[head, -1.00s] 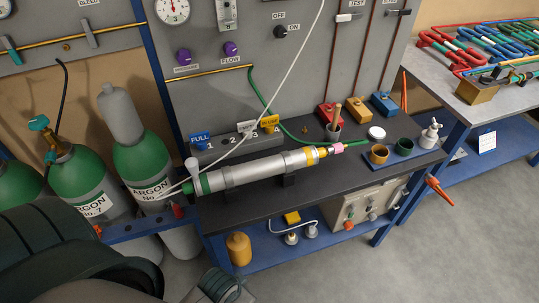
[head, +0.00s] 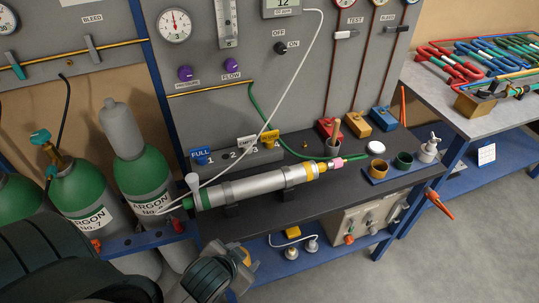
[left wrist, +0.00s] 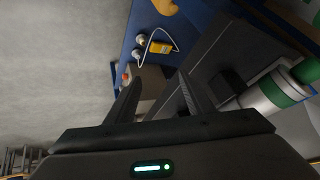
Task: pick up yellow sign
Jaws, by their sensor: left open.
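The yellow sign (head: 269,139) stands at the right end of a grey numbered rack (head: 236,152) on the black bench, behind the silver cylinder (head: 255,187). A white sign (head: 246,143) is just left of it, and a blue FULL sign (head: 200,156) is at the left end. My left gripper (head: 249,268) is low at the bottom of the head view, in front of the bench and well below the sign. In the left wrist view my left gripper (left wrist: 158,95) is open with nothing between its fingers. The sign is not seen there. My right gripper is not in view.
The cylinder and a white hose (head: 290,83) lie in front of the rack. Argon bottles (head: 145,180) stand left. The lower blue shelf (head: 270,262) holds a yellow box (head: 293,232). Grey floor is free at right.

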